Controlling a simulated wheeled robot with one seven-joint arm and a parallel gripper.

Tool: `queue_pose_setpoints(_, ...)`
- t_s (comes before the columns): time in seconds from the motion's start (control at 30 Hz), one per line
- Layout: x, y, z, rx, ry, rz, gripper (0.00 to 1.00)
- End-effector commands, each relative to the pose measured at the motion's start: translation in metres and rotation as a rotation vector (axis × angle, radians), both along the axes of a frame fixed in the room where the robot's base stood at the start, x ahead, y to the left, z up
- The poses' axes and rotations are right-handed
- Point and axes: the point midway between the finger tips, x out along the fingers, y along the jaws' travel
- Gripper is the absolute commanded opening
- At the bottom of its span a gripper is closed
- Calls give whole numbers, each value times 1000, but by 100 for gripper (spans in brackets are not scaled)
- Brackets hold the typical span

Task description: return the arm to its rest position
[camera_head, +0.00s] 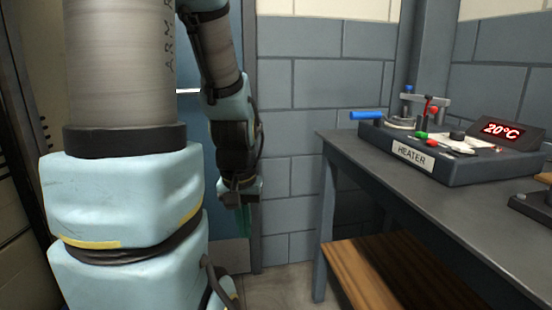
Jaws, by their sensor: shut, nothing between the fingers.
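My arm fills the left side of the head view, with its thick light-blue and grey links close to the camera. The forearm hangs down from the top, and my gripper (243,220) is at its lower end, pointing down. Its fingers look thin and greenish and are close together, with nothing seen between them. The gripper hangs in free air in front of a blue door and to the left of the table, apart from both.
A dark grey table (400,190) stands at the right. It bears a heater (440,165) with a blue handle and a red display reading 20°C. A wooden shelf (365,275) is below. A grey block wall (310,75) is behind. Floor shows between gripper and table.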

Motion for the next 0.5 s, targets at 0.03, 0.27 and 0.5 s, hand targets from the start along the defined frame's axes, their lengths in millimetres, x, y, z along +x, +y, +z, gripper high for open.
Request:
queue_pose_setpoints(0.03,0,0,33,0,0,0,0)
queue_pose_setpoints(0.27,0,0,102,0,0,0,0)
queue_pose_setpoints(0.5,0,0,153,0,0,0,0)
